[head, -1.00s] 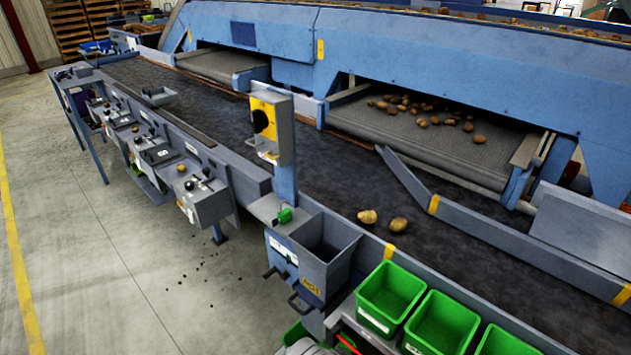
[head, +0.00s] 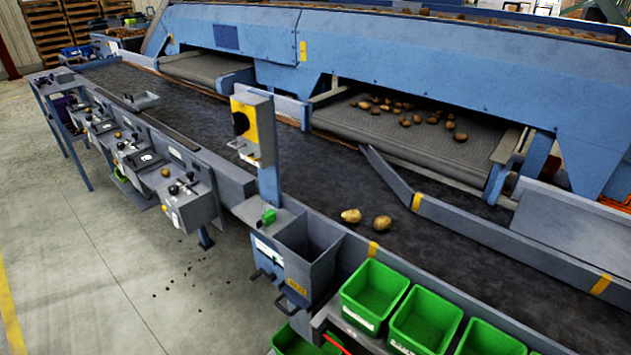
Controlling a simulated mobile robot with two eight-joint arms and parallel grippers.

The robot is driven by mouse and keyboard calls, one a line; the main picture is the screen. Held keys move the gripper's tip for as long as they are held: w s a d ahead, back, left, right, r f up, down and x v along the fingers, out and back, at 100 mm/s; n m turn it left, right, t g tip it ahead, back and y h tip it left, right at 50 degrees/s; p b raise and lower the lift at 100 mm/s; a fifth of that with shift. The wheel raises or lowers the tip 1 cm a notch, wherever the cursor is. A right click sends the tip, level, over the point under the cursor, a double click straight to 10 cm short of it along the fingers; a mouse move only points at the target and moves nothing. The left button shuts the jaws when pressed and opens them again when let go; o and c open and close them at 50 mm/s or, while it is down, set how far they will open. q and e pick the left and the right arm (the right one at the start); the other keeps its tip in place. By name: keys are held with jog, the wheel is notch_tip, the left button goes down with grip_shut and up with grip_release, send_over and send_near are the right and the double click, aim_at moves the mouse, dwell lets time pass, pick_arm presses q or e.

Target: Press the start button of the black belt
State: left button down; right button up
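The black belt (head: 200,102) runs from the upper left to the lower right. Two potatoes (head: 362,219) lie on it near the middle. A blue post at the belt's near edge carries a yellow-faced grey box (head: 258,125) with a round black part (head: 241,123) on its left side. A small green part (head: 268,216) sits on the grey ledge at the post's foot. I cannot tell from this view which part is the start button. Neither of my grippers is in view.
Grey control boxes (head: 190,203) line the near side at left. A grey open chute (head: 310,250) and several green bins (head: 425,318) stand along the near edge at right. Bare concrete floor (head: 90,240) lies in front at left. Potatoes lie on a side conveyor (head: 400,135).

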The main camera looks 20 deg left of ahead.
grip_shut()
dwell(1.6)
